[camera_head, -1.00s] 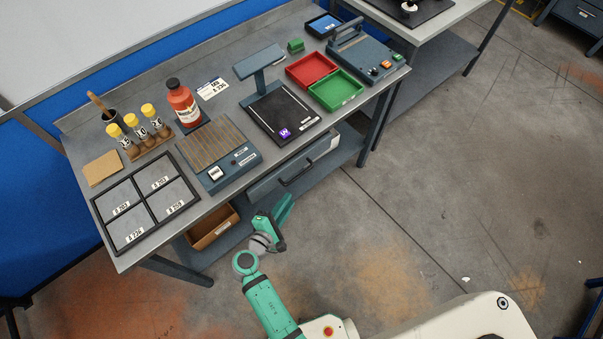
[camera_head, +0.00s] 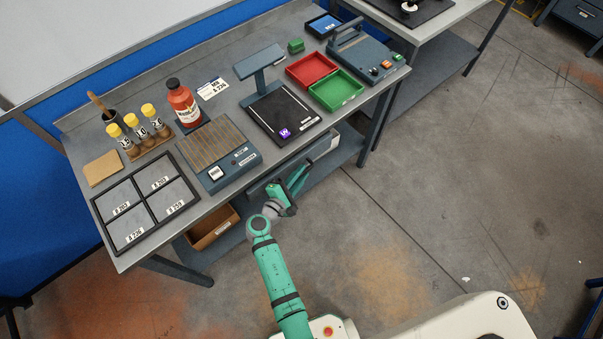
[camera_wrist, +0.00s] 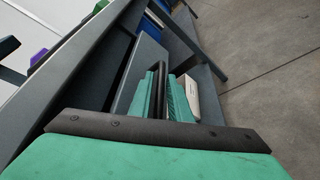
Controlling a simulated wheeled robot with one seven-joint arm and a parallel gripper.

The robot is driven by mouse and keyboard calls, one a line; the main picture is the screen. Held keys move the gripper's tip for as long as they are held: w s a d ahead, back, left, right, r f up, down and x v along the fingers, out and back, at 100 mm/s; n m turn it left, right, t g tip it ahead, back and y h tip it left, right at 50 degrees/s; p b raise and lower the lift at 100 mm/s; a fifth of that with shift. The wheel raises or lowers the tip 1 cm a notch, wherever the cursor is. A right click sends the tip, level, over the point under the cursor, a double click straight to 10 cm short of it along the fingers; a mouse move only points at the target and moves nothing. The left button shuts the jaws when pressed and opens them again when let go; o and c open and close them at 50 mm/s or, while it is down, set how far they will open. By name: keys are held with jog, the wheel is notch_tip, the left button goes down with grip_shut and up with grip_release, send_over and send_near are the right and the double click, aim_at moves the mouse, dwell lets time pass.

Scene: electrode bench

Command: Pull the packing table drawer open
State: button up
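The packing table (camera_head: 85,190) has a grey drawer (camera_head: 322,152) under its top, and the drawer looks shut. My gripper (camera_head: 303,170) is in front of the drawer and hides most of its handle in the head view. In the wrist view the drawer front (camera_wrist: 144,62) lies ahead of my gripper (camera_wrist: 159,100). The dark bar handle (camera_wrist: 160,73) runs between the two green fingers, with a finger on each side. The fingers look apart, with narrow gaps beside the bar; I see no clear grip on it.
An open brown box (camera_head: 212,228) sits on the lower shelf, left of my gripper. The tabletop holds a framed tray (camera_head: 148,205), a slatted device (camera_head: 220,150), a dark scale (camera_head: 281,114), and red (camera_head: 312,69) and green (camera_head: 337,90) bins. The floor in front is clear.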

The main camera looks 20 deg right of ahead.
jog(key=shift+w+d+f, duration=0.1)
jog(key=shift+w+d, duration=0.05)
jog(key=shift+d, duration=0.1)
grip_shut()
